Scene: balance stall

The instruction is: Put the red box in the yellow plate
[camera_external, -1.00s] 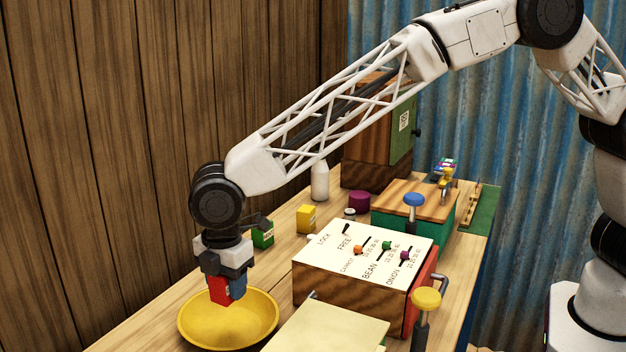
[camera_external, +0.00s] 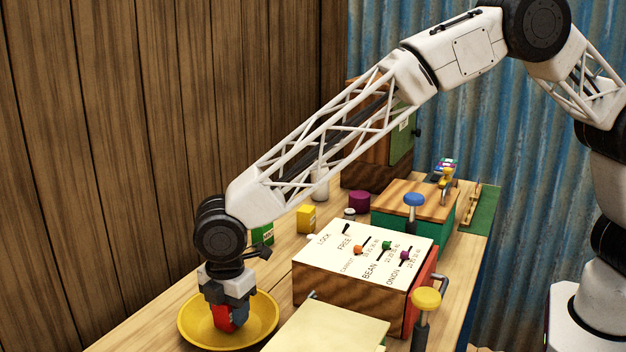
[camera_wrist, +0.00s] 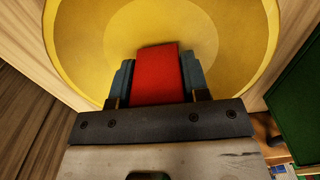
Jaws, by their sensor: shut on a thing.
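The yellow plate (camera_external: 264,325) is a wide round dish on the wooden table at the lower left of the external view. It also fills the upper part of the wrist view (camera_wrist: 85,40). The red box (camera_external: 222,318) is between the fingers of my gripper (camera_external: 230,322), inside the plate's rim as seen from outside. In the wrist view the red box (camera_wrist: 158,72) stands out between the two blue-grey fingers, with the plate's floor behind it. My gripper is shut on the box. I cannot tell whether the box's lower end touches the plate.
Right of the plate are a pale flat panel (camera_external: 328,332) and a white-topped slider box (camera_external: 355,255). A yellow knob (camera_external: 426,298) stands in front. The wooden wall is behind.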

